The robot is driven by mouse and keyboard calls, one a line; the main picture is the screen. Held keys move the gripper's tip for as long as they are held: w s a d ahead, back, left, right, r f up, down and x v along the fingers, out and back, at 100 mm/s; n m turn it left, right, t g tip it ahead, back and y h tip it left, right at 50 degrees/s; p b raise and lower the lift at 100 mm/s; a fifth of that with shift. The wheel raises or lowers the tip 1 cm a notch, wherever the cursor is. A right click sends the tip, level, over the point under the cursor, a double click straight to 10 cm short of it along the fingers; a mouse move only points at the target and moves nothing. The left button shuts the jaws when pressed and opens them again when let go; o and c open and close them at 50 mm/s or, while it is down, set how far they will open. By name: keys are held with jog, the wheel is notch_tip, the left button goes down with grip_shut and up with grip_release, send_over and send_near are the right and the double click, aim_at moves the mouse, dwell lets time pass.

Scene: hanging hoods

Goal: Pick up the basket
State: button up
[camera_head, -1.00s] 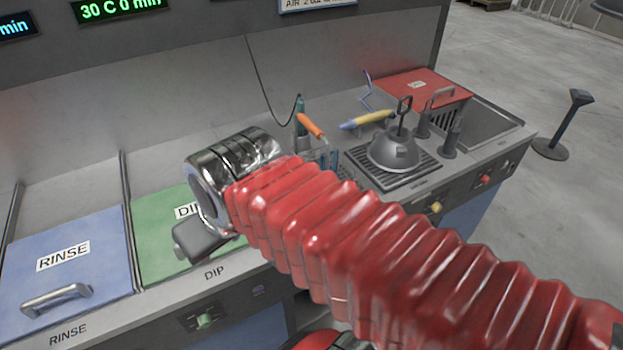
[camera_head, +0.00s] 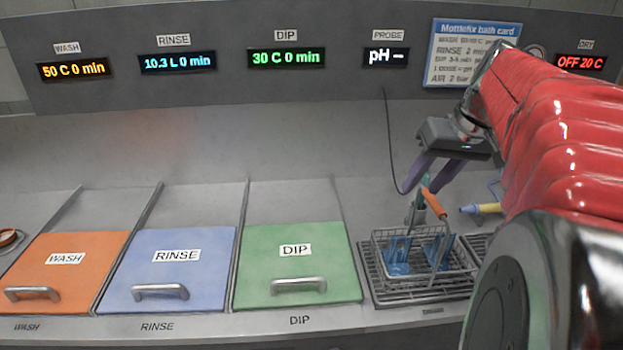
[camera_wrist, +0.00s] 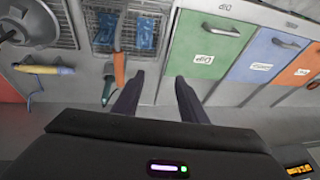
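The wire basket (camera_head: 420,268) sits on a drain rack right of the DIP bath, with blue pieces inside. It also shows at the top of the wrist view (camera_wrist: 126,42). An orange grip (camera_head: 434,204) stands above the basket and looks like its handle; in the wrist view the grip (camera_wrist: 119,69) lies left of my left finger. My gripper (camera_head: 420,189) is open and empty, with its fingers pointing down behind and above the basket. In the wrist view the gripper (camera_wrist: 160,79) has a clear gap between its fingers.
A teal probe (camera_head: 415,211) on a cable stands beside the orange grip. A yellow-and-blue tool (camera_head: 482,209) lies to the right. Closed WASH (camera_head: 65,265), RINSE (camera_head: 172,265) and DIP (camera_head: 297,262) lids are on the left. The panel wall rises behind.

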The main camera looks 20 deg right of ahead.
send_near(434, 205)
notch_tip(434, 205, up, 2)
jog(key=s+d, duration=0.1)
jog(key=shift+s+d+r+m, duration=0.1)
jog(key=shift+d+r+m, duration=0.1)
jog(key=shift+m, duration=0.1)
jog(key=shift+f, duration=0.1)
jog(key=x, duration=0.7)
jog(key=shift+w+a+f, duration=0.2)
jog(key=shift+w+f, duration=0.05)
jog(key=shift+w, duration=0.05)
jog(key=shift+w+f, duration=0.2)
jog(key=shift+f, duration=0.15)
jog(key=shift+f, duration=0.1)
jog(key=shift+x, duration=2.5)
jog(key=shift+w, duration=0.1)
jog(key=shift+c, duration=0.5)
